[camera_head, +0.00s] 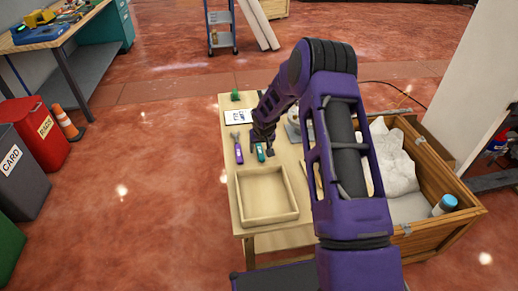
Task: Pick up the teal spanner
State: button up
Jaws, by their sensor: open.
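A small teal tool (260,153), which looks like the teal spanner, lies on the light wooden table (229,165) behind the tray. My gripper (263,151) is open and low over the table, right at the teal tool. Its fingers partly cover the tool. I cannot tell whether they touch it.
A purple-handled tool (239,152) lies just left. An empty wooden tray (267,216) stands in front. A white card (240,117) and a green item (235,95) are farther back. A wooden crate (452,222) with white wrapping is at right. My arm hides the table's right side.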

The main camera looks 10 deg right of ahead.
jog(key=shift+f+b, duration=0.3)
jog(key=shift+b, duration=0.05)
dwell(0.5)
grip_shut()
dwell(1.2)
